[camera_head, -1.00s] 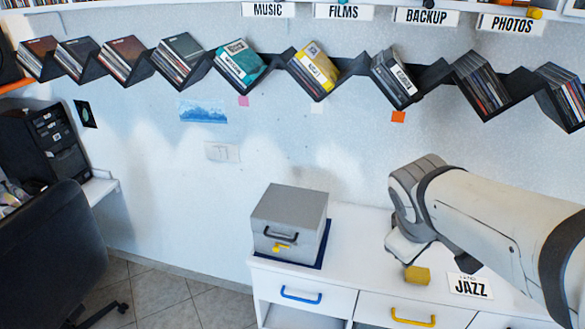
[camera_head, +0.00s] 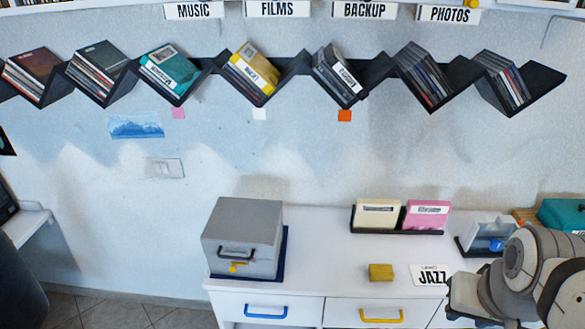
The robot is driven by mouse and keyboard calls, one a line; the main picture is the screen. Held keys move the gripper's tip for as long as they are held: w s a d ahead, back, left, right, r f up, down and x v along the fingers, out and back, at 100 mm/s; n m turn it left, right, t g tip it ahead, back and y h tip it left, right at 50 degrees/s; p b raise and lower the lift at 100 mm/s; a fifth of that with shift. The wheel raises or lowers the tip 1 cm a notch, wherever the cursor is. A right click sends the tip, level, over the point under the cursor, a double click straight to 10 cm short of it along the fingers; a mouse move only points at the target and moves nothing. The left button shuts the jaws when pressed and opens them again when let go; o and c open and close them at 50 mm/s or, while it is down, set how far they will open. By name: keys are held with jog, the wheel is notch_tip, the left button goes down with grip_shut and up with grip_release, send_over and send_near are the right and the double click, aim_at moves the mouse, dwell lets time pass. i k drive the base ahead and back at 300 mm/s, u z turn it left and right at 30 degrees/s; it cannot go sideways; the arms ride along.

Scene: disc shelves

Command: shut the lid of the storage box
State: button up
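The grey storage box (camera_head: 243,223) stands at the left end of the white cabinet top, on a dark blue mat (camera_head: 284,262). Its lid (camera_head: 244,213) looks down and closed. A dark handle (camera_head: 236,253) and a small yellow latch (camera_head: 236,267) show on its front. My gripper (camera_head: 470,297) is at the lower right, well to the right of the box and apart from it. Its fingers are not clearly visible, so I cannot tell whether it is open.
A yellow block (camera_head: 381,272) and a JAZZ card (camera_head: 430,275) lie right of the box. A black rack (camera_head: 398,229) with cream and pink cases stands behind them. A clear holder (camera_head: 487,235) is at the right. Zigzag disc shelves (camera_head: 295,68) span the wall. Cabinet top beside the box is clear.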

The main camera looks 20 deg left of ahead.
aim_at(239, 229)
jog(key=z, duration=1.9)
jog(key=k, duration=2.15)
jog(key=u, duration=1.8)
jog(key=i, duration=1)
jog(key=u, duration=0.05)
